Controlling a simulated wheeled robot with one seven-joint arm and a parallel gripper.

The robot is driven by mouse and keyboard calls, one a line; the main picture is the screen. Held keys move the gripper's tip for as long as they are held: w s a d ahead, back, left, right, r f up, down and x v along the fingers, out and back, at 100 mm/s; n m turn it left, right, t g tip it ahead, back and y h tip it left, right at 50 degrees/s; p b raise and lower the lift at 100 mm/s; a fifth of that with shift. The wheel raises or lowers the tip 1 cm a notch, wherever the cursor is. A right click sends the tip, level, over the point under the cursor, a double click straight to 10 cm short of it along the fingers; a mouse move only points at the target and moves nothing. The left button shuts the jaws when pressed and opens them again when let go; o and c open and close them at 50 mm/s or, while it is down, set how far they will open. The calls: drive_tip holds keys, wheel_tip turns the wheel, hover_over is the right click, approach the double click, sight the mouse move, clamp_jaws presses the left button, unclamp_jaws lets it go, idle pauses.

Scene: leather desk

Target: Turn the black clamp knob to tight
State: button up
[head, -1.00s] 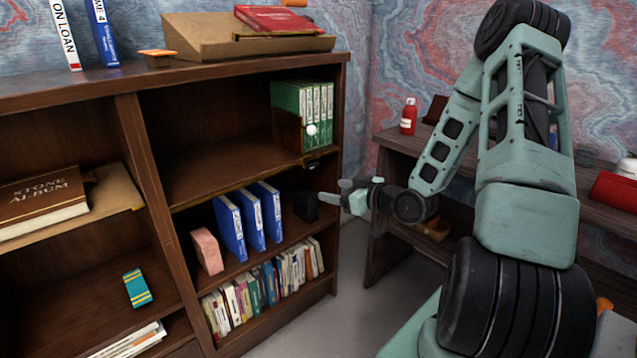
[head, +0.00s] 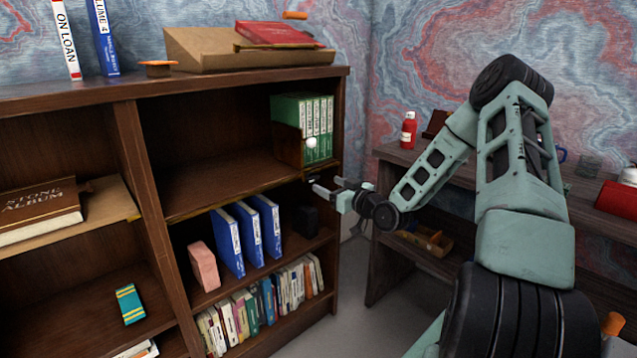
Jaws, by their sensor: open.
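The black clamp knob (head: 313,177) looks like a small dark shape under the right end of the middle shelf's front edge, below the green binders (head: 306,125). It is small and partly masked by my gripper, so its turn position cannot be read. My gripper (head: 329,187) is open and empty, its fingers pointing left toward the shelf front. Its fingertips are just below and beside the knob in the picture; I cannot tell whether they touch it.
A brown panel with a white round knob (head: 311,142) stands before the binders. Blue binders (head: 247,235), a pink block (head: 204,267) and a black block (head: 306,220) stand on the shelf below. A side desk (head: 390,155) with a red bottle (head: 408,130) is at right.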

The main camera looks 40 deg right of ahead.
sight(315, 178)
drive_tip(key=shift+w, duration=2.75)
drive_tip(key=c, duration=1)
